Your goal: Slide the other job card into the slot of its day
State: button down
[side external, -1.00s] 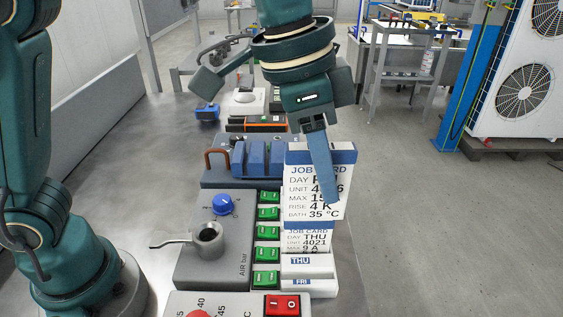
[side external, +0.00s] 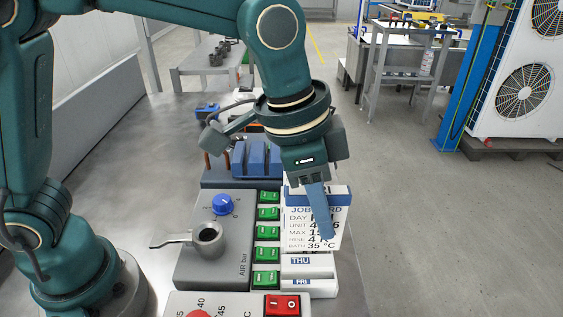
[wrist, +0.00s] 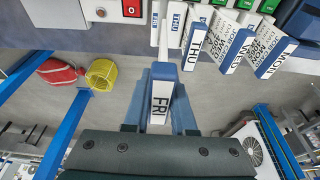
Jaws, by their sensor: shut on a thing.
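My gripper (side external: 322,222) is shut on a white job card with a blue top band (side external: 299,222). Its face is partly covered by a finger; unit, max, rise and bath 35 °C lines show. In the wrist view the top edge of this held card (wrist: 161,100) reads FRI. The card hangs roughly upright over the white stepped card rack, its lower edge just above the THU label (side external: 300,261). The FRI label (side external: 302,282) is on the nearest step. In the wrist view, THU (wrist: 194,47), WED (wrist: 237,50) and MON (wrist: 275,58) cards stand in the rack.
Green switches (side external: 266,254) line the rack's left side. A grey station with a blue knob (side external: 222,204) and a metal cup with lever (side external: 207,240) stands further left. A red rocker switch (side external: 282,304) is at the front.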

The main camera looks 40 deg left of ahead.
aim_at(316, 249)
jog(key=shift+f, duration=4.15)
jog(key=c, duration=0.7)
grip_release()
jog(key=shift+o, duration=0.2)
